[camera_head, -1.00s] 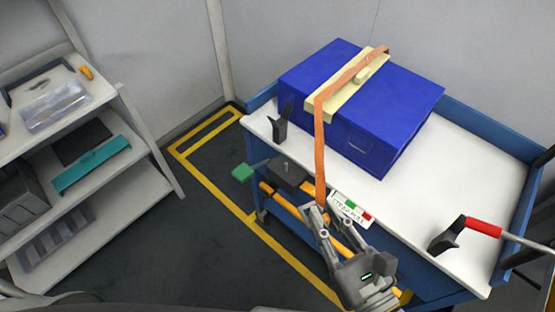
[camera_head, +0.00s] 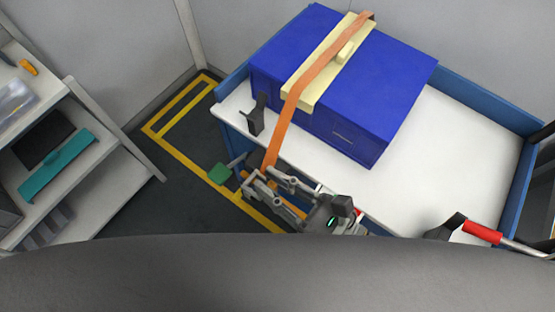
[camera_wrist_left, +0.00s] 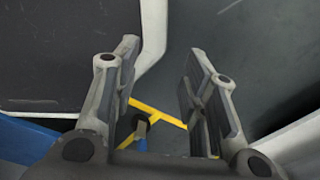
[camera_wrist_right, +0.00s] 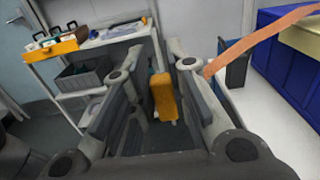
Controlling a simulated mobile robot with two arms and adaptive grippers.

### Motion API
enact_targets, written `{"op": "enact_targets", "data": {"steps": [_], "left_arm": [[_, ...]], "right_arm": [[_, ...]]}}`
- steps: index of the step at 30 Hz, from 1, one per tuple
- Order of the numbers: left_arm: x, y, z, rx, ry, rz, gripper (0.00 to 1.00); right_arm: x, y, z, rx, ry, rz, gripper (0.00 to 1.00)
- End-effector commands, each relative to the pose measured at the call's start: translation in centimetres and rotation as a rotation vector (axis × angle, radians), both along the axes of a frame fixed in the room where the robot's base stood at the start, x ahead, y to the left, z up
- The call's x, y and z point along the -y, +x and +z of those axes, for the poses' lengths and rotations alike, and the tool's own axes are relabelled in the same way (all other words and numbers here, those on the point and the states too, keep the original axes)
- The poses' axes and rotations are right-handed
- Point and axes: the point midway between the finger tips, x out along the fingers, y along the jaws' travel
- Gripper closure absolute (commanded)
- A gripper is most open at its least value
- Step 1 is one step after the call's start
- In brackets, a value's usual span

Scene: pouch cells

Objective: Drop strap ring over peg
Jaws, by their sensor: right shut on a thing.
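An orange strap (camera_head: 281,130) runs over a cream pad (camera_head: 309,88) on a blue box (camera_head: 345,90) and down past the cart's front edge. My right gripper (camera_head: 262,182) is shut on the strap's lower end, by the cart's left front corner. In the right wrist view, the strap (camera_wrist_right: 260,39) rises to the right from behind a finger, and an orange-yellow piece (camera_wrist_right: 163,97) shows between the fingers. The ring is not clearly seen. I cannot make out the peg for sure. My left gripper (camera_wrist_left: 160,75) is open and empty, seen only in the left wrist view.
A dark upright bracket (camera_head: 257,115) stands on the white cart top (camera_head: 428,150) near its left corner. A green tab (camera_head: 220,174) sticks out beside the gripper. A red-handled tool (camera_head: 482,232) lies at right. Shelves (camera_head: 100,170) stand at left.

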Motion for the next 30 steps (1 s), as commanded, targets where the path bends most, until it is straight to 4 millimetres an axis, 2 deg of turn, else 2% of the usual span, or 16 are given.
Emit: {"op": "enact_targets", "data": {"steps": [1,5,6,12,17,19,24,30], "left_arm": [[0.0,-0.7,0.3,-0.01,0.001,0.0,0.6],[-0.1,-1.3,0.6,-0.018,0.001,0.0,0.6],[0.0,-1.2,-0.1,-0.016,0.0,0.0,0.6],[0.1,1.0,-0.4,0.015,-0.002,0.0,0.6],[0.2,2.1,-0.4,0.034,-0.004,0.0,0.6],[0.2,2.1,-0.5,0.033,-0.004,0.0,0.6],[0.1,1.3,-0.8,0.021,-0.003,-0.001,0.6],[0.1,0.5,-0.8,0.009,-0.002,-0.001,0.6]], "right_arm": [[0.1,1.4,-0.3,0.006,-0.002,-0.001,1.0],[0.4,4.7,-1.7,0.006,-0.001,-0.003,1.0],[0.4,5.2,-3.2,0.0,0.0,-0.003,1.0],[0.7,7.8,-6.2,0.0,0.002,-0.002,1.0],[0.7,8.5,-7.2,0.0,0.001,0.0,1.0],[0.8,9.1,-7.8,0.001,0.001,-0.002,1.0],[0.8,9.0,-10.2,-0.005,0.004,-0.002,1.0],[0.8,9.0,-10.7,0.0,0.002,0.0,1.0]]}}
